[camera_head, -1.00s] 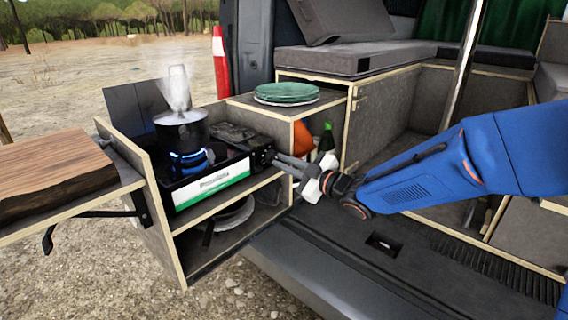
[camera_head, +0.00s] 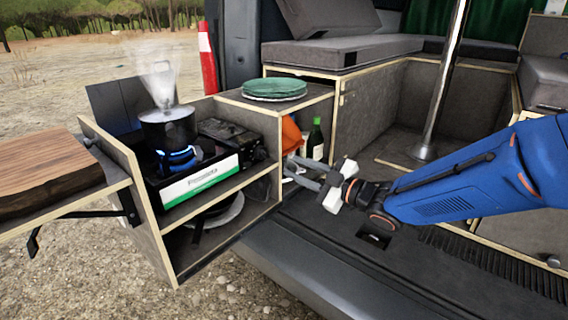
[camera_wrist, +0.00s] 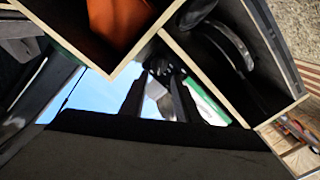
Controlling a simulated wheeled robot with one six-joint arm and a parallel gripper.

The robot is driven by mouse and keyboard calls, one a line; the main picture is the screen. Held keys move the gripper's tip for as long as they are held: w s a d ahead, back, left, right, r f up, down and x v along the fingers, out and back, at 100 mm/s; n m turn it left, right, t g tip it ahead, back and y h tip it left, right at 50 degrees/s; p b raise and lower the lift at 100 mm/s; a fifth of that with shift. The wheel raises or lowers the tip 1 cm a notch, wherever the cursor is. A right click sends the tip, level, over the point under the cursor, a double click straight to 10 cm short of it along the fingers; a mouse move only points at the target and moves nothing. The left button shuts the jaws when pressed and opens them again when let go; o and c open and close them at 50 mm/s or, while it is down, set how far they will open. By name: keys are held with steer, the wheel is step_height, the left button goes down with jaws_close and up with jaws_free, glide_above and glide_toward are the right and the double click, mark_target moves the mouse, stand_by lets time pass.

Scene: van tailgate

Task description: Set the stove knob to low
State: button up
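The camp stove (camera_head: 200,182) sits on the upper shelf of the pull-out kitchen box, with a white and green front panel. A steaming dark pot (camera_head: 168,128) stands on it over a blue flame (camera_head: 176,157). The dark control end with the knob (camera_head: 259,152) is at the stove's right; the knob's setting is too small to read. My gripper (camera_head: 288,169) is right of that end, apart from it, its fingers spread and empty. In the wrist view, a dark round part, seemingly the knob (camera_wrist: 164,68), shows beyond and between the open fingers (camera_wrist: 158,100).
Green plates (camera_head: 275,88) lie on the box's top right. A green bottle (camera_head: 315,140) and an orange item (camera_head: 291,134) stand in the compartment behind my gripper. A wooden board (camera_head: 45,168) is on the left side shelf. The van floor lies below my arm.

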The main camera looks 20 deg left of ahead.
steer(key=v, duration=0.8)
